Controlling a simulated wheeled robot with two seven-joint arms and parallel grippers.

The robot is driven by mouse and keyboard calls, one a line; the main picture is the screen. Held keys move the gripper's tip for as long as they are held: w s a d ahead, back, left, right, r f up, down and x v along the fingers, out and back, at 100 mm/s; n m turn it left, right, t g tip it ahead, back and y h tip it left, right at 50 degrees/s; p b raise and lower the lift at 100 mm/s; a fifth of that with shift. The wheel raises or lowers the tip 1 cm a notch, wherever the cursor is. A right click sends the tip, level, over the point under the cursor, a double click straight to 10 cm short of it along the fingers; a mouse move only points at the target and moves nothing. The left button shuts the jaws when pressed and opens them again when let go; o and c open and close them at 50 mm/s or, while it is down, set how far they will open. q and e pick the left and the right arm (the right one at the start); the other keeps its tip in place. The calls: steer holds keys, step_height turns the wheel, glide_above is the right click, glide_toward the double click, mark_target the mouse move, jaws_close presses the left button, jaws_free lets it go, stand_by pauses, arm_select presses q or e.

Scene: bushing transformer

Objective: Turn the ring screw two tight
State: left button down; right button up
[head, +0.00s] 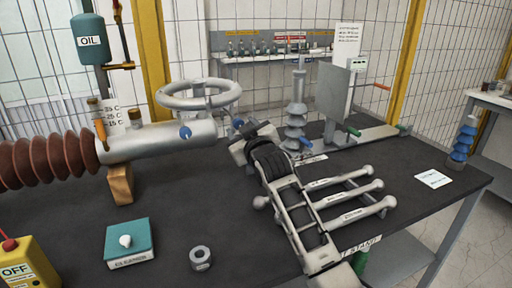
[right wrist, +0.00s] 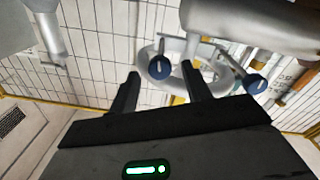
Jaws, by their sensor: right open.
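A silver cylinder (head: 160,139) lies level on the bench and carries a large pale ring (head: 199,94). One blue-headed screw (head: 185,132) is on the cylinder's near side. A second blue-headed screw (head: 238,123) is at its right end, close to my right gripper (head: 246,139). My right gripper is open and empty. In the right wrist view a blue screw head (right wrist: 159,67) appears between the open fingertips (right wrist: 160,73); I cannot tell whether they touch it. Another blue screw head (right wrist: 256,84) shows to the right. No numbers are readable on the screws. My left gripper is not in view.
A teal cleaner box (head: 128,243) and a grey nut (head: 200,257) sit at the front. A tool rack (head: 350,200) is right of my arm. A ribbed insulator post (head: 297,105) stands behind. The dark bench (head: 180,220) is clear around the nut.

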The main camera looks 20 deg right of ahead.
steer(key=s+b, duration=0.1)
steer(key=s, duration=0.9)
steer(key=shift+s, duration=0.3)
